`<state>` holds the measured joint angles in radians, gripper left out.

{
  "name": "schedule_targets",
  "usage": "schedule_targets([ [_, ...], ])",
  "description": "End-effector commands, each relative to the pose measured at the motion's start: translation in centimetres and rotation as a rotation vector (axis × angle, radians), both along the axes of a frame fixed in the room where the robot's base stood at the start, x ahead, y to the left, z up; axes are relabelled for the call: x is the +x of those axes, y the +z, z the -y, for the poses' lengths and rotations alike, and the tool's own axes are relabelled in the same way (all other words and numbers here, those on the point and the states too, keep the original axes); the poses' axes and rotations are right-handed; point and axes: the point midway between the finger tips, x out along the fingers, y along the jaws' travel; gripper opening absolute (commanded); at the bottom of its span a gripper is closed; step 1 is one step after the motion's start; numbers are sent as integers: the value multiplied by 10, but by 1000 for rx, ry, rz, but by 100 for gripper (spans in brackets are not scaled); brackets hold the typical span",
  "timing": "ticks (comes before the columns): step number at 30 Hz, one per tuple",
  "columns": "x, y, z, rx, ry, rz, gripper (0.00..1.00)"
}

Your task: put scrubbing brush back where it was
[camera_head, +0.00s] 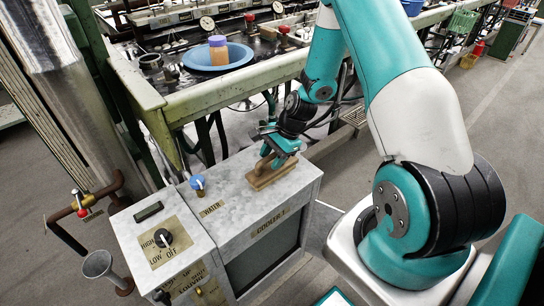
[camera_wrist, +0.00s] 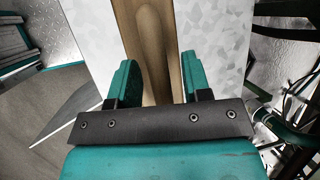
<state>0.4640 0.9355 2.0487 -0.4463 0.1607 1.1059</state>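The brown wooden scrubbing brush (camera_head: 268,177) is on or just above the pale speckled top of the cooler cabinet (camera_head: 235,185), near its right end in the head view. My gripper (camera_head: 278,152) is right above it and points down. In the wrist view the brush's wood (camera_wrist: 153,45) runs at a slight slant between the two teal fingers of my gripper (camera_wrist: 158,85). The fingers are close to both its sides. Whether they press on the wood is not clear. The brush's underside is hidden.
A blue valve knob (camera_head: 198,184) stands on the cabinet left of the brush. A control box with a dial (camera_head: 163,238) adjoins the cabinet. Cabinet top between knob and brush is clear.

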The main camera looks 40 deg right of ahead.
Motion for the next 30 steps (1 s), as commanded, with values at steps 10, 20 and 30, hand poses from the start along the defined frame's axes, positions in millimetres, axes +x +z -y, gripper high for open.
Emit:
schedule_targets([
  [10, -4, 30, 12, -3, -2, 4, 44],
  [20, -17, 92, 39, -2, -2, 3, 44],
  [30, -19, 148, 2, -41, 231, 73, 44],
])
